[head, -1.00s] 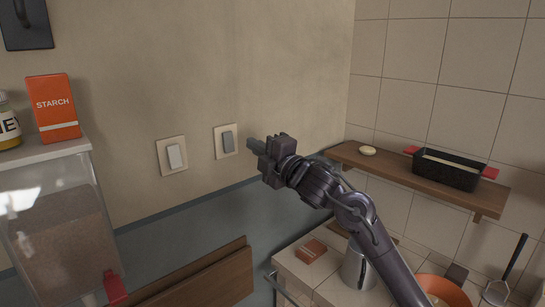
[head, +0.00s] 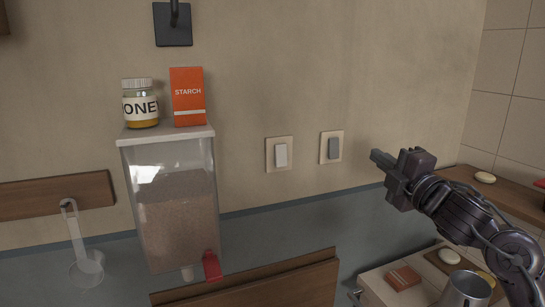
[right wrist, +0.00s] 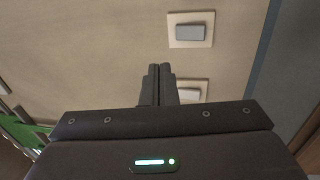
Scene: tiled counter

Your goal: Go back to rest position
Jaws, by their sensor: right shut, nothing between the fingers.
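My right gripper (head: 383,160) is shut and empty, in front of the wall and to the right of two wall switches. The grey switch (head: 334,147) is the nearer one to it, and the white switch (head: 280,154) is farther left. In the head view a gap shows between the fingertips and the grey switch. In the right wrist view the shut fingers (right wrist: 158,85) point toward the wall. The grey switch (right wrist: 190,33) lies beyond them there, and the white switch (right wrist: 188,95) is partly hidden behind the gripper. My left gripper is not in view.
A clear dispenser (head: 176,215) holds a honey jar (head: 140,106) and an orange starch box (head: 187,97) on its lid. A measuring cup (head: 86,268) hangs at left. A wooden shelf (head: 513,196) and a tiled counter with a metal jug (head: 466,289) are at right.

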